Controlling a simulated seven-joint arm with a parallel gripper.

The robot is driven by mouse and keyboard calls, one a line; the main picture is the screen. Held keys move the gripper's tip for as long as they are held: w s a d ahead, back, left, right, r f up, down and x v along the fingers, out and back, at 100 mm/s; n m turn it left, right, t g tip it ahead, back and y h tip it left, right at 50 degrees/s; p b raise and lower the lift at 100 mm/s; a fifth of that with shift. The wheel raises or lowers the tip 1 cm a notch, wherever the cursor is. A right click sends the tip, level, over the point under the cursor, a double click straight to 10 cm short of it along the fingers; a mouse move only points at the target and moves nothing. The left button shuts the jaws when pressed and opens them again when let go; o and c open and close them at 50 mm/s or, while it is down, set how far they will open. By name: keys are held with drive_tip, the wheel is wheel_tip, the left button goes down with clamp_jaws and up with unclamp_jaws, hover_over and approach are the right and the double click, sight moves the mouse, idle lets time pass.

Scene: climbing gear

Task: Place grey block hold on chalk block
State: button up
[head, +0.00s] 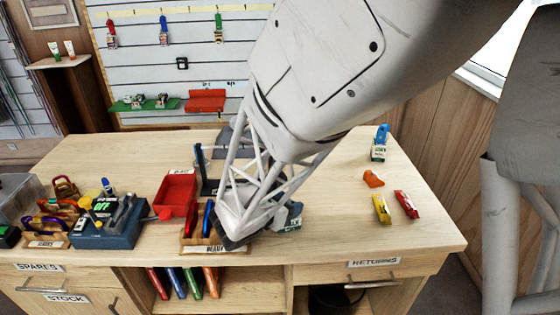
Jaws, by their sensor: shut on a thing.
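My gripper (238,230) is low over the front middle of the table, behind the small READY rack in the picture's lower centre. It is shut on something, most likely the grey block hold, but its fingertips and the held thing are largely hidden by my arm. Just right of it, a white-and-green chalk block (290,223) is partly visible, with a greyish shape at its upper edge. I cannot tell whether the two touch. Another white-and-green block (378,153) stands at the back right with a blue piece (382,134) on top.
A red bin (176,193) and the READY rack (188,241) with red and blue pieces stand left of my gripper. A blue-grey box (107,233) and several gear pieces fill the left. Orange (373,179), yellow (382,208) and red (406,204) pieces lie right.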

drive_tip(key=shift+f, duration=0.15)
drive_tip(key=o, duration=1)
drive_tip(key=shift+r, duration=0.2)
drive_tip(key=shift+v, duration=5.95)
drive_tip(key=shift+f, duration=0.1)
